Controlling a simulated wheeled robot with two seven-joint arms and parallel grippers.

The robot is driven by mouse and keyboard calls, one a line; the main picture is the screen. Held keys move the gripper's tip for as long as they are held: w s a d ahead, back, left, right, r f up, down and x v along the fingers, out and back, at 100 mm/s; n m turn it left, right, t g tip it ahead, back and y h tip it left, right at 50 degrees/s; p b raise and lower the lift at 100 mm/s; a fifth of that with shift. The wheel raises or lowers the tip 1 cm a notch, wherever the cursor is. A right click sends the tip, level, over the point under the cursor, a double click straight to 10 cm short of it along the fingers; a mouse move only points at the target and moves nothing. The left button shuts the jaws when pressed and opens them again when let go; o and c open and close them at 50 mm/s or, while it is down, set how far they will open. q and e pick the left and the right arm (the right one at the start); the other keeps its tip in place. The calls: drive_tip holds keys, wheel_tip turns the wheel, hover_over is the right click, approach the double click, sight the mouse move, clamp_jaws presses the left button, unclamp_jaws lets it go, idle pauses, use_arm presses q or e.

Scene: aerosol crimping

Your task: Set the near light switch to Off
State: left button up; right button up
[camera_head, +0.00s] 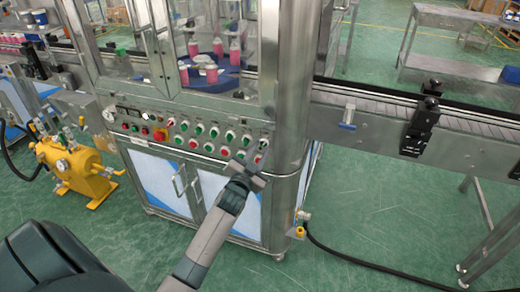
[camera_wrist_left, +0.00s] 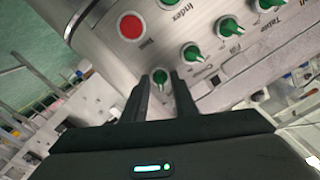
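The control panel (camera_head: 190,133) on the machine's front carries rows of green knobs, with a red button among them in the left wrist view. My left gripper (camera_head: 258,158) is at the panel's lower right corner. In the left wrist view, its two dark fingers are apart, and a green knob (camera_wrist_left: 160,77) shows between their tips. I cannot tell whether they touch it. That knob's label is hidden, so I cannot tell if it is the near light switch or how it is set. My right gripper is in neither view.
A red button (camera_wrist_left: 131,26) and other green knobs (camera_wrist_left: 192,53) sit close to the fingers. Glass doors enclose pink cans (camera_head: 211,75) above the panel. A conveyor (camera_head: 465,125) runs to the right, and a yellow pump unit (camera_head: 75,165) stands at left. Green floor is open in front.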

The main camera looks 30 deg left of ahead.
use_arm(q)
drive_tip(key=shift+w, duration=0.25)
clamp_jaws()
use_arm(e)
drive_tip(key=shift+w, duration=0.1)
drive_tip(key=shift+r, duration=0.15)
use_arm(q)
drive_tip(key=n+p, duration=0.4)
drive_tip(key=n, duration=0.6)
drive_tip(key=shift+n+p, duration=0.4)
drive_tip(key=shift+n, duration=0.6)
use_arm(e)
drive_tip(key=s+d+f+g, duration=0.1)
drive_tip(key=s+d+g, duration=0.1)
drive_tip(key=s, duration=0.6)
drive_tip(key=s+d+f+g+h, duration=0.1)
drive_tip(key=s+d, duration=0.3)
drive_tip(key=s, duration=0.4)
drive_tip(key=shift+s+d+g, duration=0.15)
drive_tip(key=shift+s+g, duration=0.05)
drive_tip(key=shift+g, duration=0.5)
